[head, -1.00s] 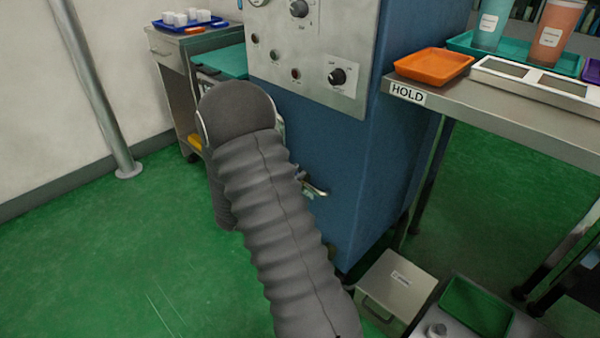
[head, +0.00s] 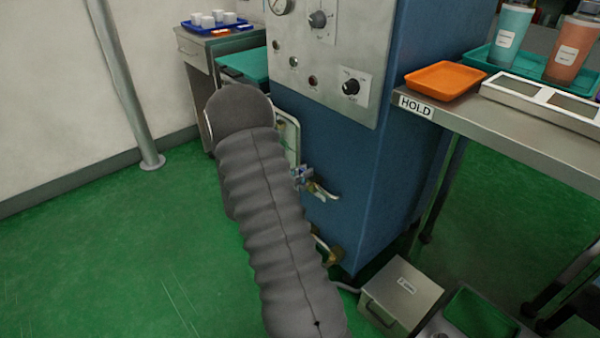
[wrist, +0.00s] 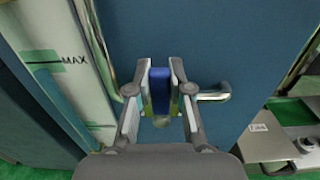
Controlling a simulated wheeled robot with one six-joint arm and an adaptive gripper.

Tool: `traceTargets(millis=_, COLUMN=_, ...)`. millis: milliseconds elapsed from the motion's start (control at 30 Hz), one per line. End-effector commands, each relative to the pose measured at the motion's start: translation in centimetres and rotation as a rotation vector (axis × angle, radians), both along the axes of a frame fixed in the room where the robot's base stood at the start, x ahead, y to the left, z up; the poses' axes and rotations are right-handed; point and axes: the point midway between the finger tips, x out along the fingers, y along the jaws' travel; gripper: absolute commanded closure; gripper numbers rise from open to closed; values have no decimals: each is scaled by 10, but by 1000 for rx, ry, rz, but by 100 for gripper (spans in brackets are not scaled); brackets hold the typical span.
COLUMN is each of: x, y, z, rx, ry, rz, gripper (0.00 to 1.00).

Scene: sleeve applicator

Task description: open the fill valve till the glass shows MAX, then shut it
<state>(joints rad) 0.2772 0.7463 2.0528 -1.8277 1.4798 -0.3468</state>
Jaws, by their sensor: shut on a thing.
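In the wrist view, my gripper (wrist: 160,98) is shut on a blue valve handle (wrist: 160,80), which sits upright between the two fingertips. The sight glass (wrist: 70,90) stands left of the gripper, with a dark line and the word MAX (wrist: 75,61) beside it. I cannot make out the liquid level for certain. In the head view the sight glass (head: 290,140) is partly hidden by my sleeved arm, and a bit of blue shows at the valve (head: 300,177). My gripper is mostly hidden there behind the arm.
A metal lever (head: 326,191) sticks out right of the valve, and a lower brass fitting (head: 328,250) sits beneath it on the blue cabinet (head: 365,190). A grey box (head: 402,290) stands on the floor at right. The HOLD bench (head: 470,120) bears trays and cups. The green floor at left is clear.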

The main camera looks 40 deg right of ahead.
Motion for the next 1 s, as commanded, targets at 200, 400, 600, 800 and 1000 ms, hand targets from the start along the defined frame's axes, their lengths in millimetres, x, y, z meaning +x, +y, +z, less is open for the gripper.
traceTargets(millis=200, x=2, y=0, z=1, rx=-2, ry=-1, rz=5, gripper=63)
traceTargets(millis=400, x=1, y=0, z=1, rx=-1, ry=-1, rz=4, gripper=54)
traceTargets(millis=600, x=2, y=4, z=1, rx=-1, ry=-1, rz=5, gripper=54)
traceTargets(millis=800, x=3, y=29, z=1, rx=-1, ry=-1, rz=8, gripper=54)
traceTargets(millis=1000, x=3, y=70, z=0, rx=-1, ry=0, rz=9, gripper=54)
